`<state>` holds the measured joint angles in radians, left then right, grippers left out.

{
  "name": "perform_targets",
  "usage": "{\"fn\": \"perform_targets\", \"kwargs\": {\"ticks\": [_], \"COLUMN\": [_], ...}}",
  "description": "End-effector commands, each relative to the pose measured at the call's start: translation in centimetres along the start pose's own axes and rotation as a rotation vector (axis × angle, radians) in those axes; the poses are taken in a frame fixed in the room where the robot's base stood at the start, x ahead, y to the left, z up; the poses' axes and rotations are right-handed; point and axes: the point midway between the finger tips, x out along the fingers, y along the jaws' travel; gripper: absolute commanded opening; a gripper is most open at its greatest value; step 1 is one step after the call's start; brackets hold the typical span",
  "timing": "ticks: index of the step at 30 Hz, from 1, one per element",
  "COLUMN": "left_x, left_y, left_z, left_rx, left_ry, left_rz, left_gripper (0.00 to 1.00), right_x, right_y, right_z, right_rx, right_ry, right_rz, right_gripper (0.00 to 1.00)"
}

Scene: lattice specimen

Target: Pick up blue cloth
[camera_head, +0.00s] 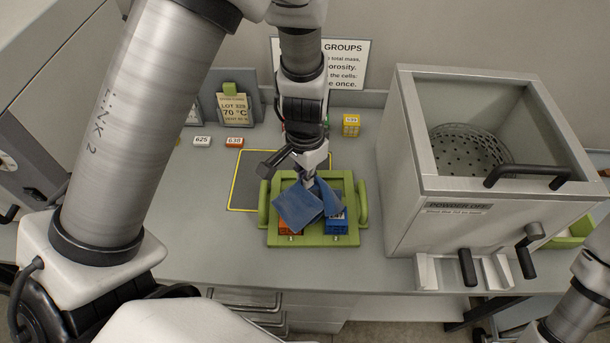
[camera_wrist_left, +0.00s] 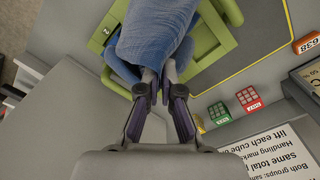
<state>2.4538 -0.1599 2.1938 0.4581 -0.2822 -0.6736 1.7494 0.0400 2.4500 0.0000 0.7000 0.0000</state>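The blue cloth (camera_head: 297,207) is bunched up over the green tray (camera_head: 313,240), with its folds hanging down on both sides. My left gripper (camera_head: 308,182) comes down from above and is shut on the cloth's upper part. In the left wrist view, the fingertips (camera_wrist_left: 157,88) are close together with the cloth (camera_wrist_left: 155,40) pinched between them. I cannot tell whether the cloth's lower edges touch the tray. My right gripper is out of view.
A large grey box with an open top (camera_head: 415,180) stands to the right, a perforated basket (camera_head: 465,150) inside. A yellow-outlined dark mat (camera_head: 245,185) lies behind the tray. Small numbered blocks (camera_head: 234,142), a yellow block (camera_head: 351,125) and signs stand at the back.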

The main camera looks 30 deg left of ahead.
Motion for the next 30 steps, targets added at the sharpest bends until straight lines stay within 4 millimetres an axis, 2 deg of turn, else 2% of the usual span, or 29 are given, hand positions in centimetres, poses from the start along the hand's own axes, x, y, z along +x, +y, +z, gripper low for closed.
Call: {"fn": "perform_targets", "kwargs": {"ticks": [2,9,11,30], "left_x": [-0.8,-8.1,-9.2,-9.0], "left_y": [0.0,0.0,0.0,0.0], "left_z": [0.0,0.0,0.0,0.0], "left_rx": [0.0,0.0,0.0,0.0], "left_ry": [0.001,0.002,0.001,0.0], "left_rz": [0.0,-0.001,-0.001,0.0], "left_gripper": [0.0,0.0,0.0,0.0], "right_x": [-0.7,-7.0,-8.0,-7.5], "right_y": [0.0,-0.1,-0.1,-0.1], "right_z": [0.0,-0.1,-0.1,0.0], "right_rx": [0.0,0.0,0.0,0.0], "right_ry": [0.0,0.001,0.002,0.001], "right_rz": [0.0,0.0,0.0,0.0], "right_gripper": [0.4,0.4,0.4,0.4]}}
